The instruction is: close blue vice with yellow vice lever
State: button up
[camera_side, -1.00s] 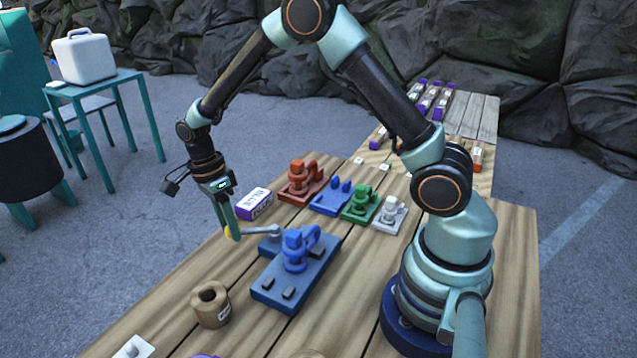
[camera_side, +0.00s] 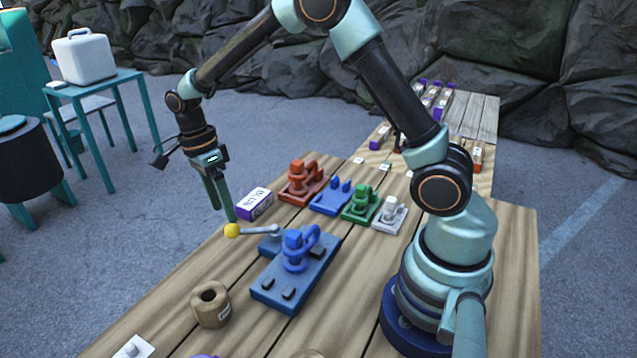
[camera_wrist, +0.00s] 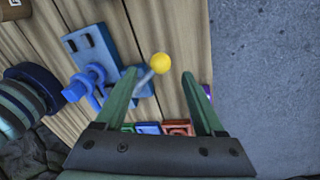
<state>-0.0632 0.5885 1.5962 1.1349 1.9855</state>
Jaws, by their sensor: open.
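The blue vice (camera_side: 284,284) sits on the wooden table, with a blue clamp piece (camera_side: 298,248) on it. Its grey lever ends in a yellow ball (camera_side: 232,230) and points left in the side view, near the table's edge. My gripper (camera_side: 221,213) is open and empty, fingers pointing down, just above and behind the yellow ball. In the wrist view the yellow ball (camera_wrist: 160,62) lies beyond the fingertips, between their lines, and my gripper (camera_wrist: 158,72) shows spread apart. The vice (camera_wrist: 92,48) is to the left there.
A white and purple box (camera_side: 254,204) stands close behind the lever. Red (camera_side: 301,184), blue (camera_side: 332,198), green (camera_side: 361,206) and white (camera_side: 390,214) fixtures stand in a row farther back.

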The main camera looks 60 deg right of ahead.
aim_at(253, 232)
notch_tip(253, 232, up, 6)
jog(key=w, duration=0.1)
jog(key=shift+r, duration=0.25)
jog(key=f+n+g, duration=0.1)
jog(key=f+n, duration=0.3)
jog(key=n, duration=0.5)
jog(key=s+f+n+g, duration=0.1)
jog(key=f+n, duration=0.3)
jog(key=n, duration=0.5)
jog(key=f+n+g, duration=0.1)
jog(key=f+n, duration=0.3)
jog(key=n, duration=0.5)
jog(key=shift+s+d, duration=0.2)
jog(key=shift+s, duration=0.2)
grip_shut()
